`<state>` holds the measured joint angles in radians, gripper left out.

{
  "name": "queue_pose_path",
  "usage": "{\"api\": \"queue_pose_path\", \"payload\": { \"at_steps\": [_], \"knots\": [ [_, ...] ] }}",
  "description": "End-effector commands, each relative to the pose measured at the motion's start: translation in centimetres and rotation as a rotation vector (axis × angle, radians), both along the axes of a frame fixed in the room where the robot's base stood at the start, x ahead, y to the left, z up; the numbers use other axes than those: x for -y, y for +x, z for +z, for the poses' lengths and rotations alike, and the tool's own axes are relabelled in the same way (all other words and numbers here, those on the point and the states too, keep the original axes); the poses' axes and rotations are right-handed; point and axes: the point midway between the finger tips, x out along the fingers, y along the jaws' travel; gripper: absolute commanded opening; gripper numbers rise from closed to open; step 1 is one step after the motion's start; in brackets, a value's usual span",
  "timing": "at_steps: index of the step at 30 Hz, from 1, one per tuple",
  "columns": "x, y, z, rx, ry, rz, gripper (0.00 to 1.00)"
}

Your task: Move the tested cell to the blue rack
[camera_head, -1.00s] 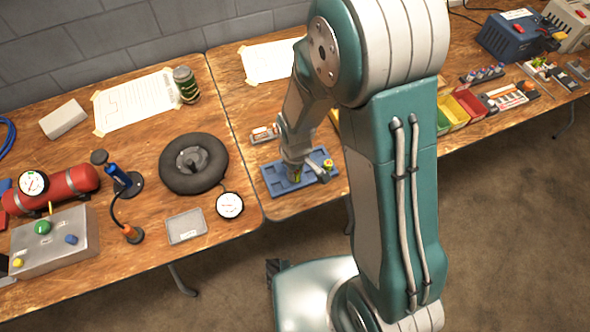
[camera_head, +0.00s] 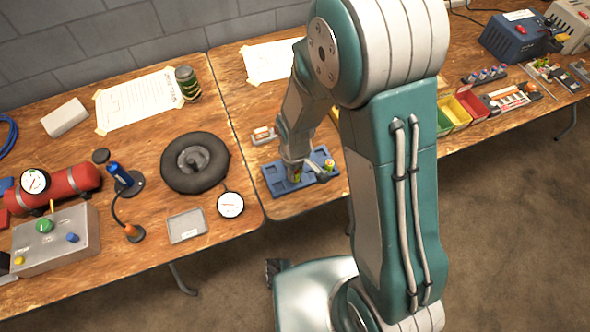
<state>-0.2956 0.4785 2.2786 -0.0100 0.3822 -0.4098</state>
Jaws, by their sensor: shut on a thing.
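The blue rack (camera_head: 275,182) lies on the wooden bench near its front edge, in the middle of the view. My gripper (camera_head: 299,174) is low over the rack, pointing down, and is shut on a yellow-green cell (camera_head: 296,178). Only a small part of that cell shows between the fingers. I cannot tell whether its lower end touches the rack floor. Another yellow-green cell (camera_head: 329,165) stands at the rack's right side, just right of my gripper. My arm hides part of the rack's back.
A small tester (camera_head: 263,135) lies behind the rack. A black wheel (camera_head: 195,162) and a round gauge (camera_head: 230,205) are to the left. Yellow (camera_head: 456,110) and red (camera_head: 473,102) bins stand to the right, beyond my arm.

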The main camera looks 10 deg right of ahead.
Motion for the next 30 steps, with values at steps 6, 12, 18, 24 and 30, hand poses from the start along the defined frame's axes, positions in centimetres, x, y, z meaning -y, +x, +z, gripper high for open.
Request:
{"api": "queue_pose_path", "payload": {
  "at_steps": [6,12,18,24,30],
  "knots": [
    [0.0,0.0,-0.2,0.000,0.000,0.000,0.00],
    [0.0,0.0,-0.6,0.000,0.000,0.000,0.00],
    [0.0,0.0,-1.1,-0.001,-0.001,0.000,0.00],
    [0.0,0.0,-1.4,0.001,0.001,0.000,0.00],
    [0.0,0.0,-1.4,0.001,0.001,0.000,0.00]
  ]
}}
